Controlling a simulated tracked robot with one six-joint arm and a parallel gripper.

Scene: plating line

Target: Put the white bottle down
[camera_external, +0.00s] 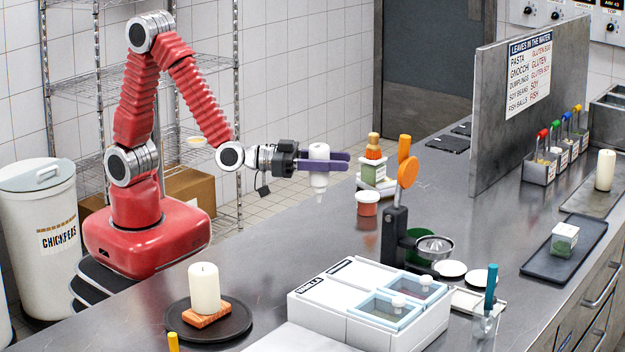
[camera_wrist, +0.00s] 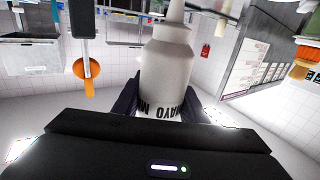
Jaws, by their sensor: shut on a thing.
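The white bottle (camera_external: 319,181) is between the purple fingers of my gripper (camera_external: 341,161), which are shut on it. It hangs in the air with its nozzle pointing down, apart from the counter below. In the wrist view, the white bottle (camera_wrist: 178,70) fills the middle, between the dark fingers. Its "MAYO" lettering shows near the gripper, and the tip of the nozzle is cut off at the top edge. The external view shows it near the back edge of the steel counter (camera_external: 272,262); its height above the counter is hard to tell.
Right of the bottle stand a red-and-white tub (camera_external: 367,204), a stack with an orange top (camera_external: 374,166) and an orange-handled press (camera_external: 396,225). In front are a white lidded box (camera_external: 345,283) and a candle on a black plate (camera_external: 241,325). Counter between them is bare.

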